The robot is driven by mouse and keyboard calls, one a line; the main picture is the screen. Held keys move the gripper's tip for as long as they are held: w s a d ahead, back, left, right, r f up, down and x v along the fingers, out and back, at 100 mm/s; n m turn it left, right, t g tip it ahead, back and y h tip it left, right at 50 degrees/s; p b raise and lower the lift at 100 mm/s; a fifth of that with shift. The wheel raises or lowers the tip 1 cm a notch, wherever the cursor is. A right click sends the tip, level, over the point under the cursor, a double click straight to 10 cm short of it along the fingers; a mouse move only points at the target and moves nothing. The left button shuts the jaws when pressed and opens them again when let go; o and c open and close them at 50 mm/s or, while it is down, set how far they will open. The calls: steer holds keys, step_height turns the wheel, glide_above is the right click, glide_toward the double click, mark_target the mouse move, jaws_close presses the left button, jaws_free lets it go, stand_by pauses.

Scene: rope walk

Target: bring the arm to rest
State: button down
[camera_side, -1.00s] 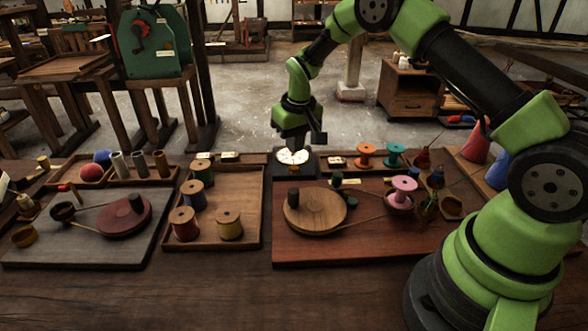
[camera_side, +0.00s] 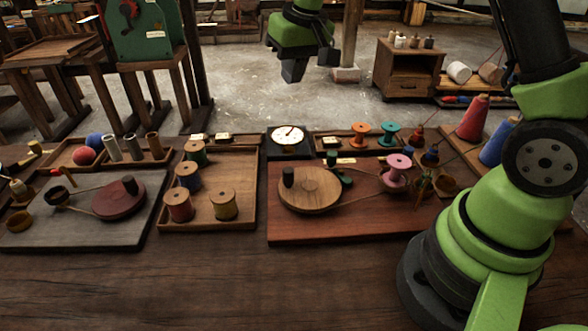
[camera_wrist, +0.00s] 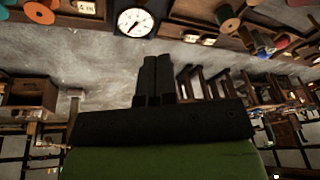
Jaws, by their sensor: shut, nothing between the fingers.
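My gripper (camera_side: 294,70) hangs at the top middle of the side view, high above the bench and apart from everything on it. Its fingers point down, and in the wrist view (camera_wrist: 157,78) they are together with nothing between them. Below it in the side view stands a black box with a white round dial (camera_side: 288,135). The dial also shows past the fingertips in the wrist view (camera_wrist: 135,22). My arm comes in from the right, and its upper part leaves the top of the side view.
A wooden tray (camera_side: 240,160) holds several thread spools. A red-brown board (camera_side: 330,229) carries a round wooden disc (camera_side: 310,190) and a pink spool (camera_side: 397,168). A grey board (camera_side: 70,232) lies at left. Red and blue cones (camera_side: 473,118) stand near my arm. The air around my gripper is clear.

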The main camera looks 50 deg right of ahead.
steer(key=s+a+r+t, duration=0.2)
steer(key=s+a+r, duration=0.2)
steer(key=s+r, duration=0.65)
steer(key=s+a+t+y, duration=0.2)
steer(key=s+a, duration=0.1)
steer(key=s, duration=0.9)
steer(key=shift+s+f+m, duration=0.3)
steer(key=shift+f, duration=0.15)
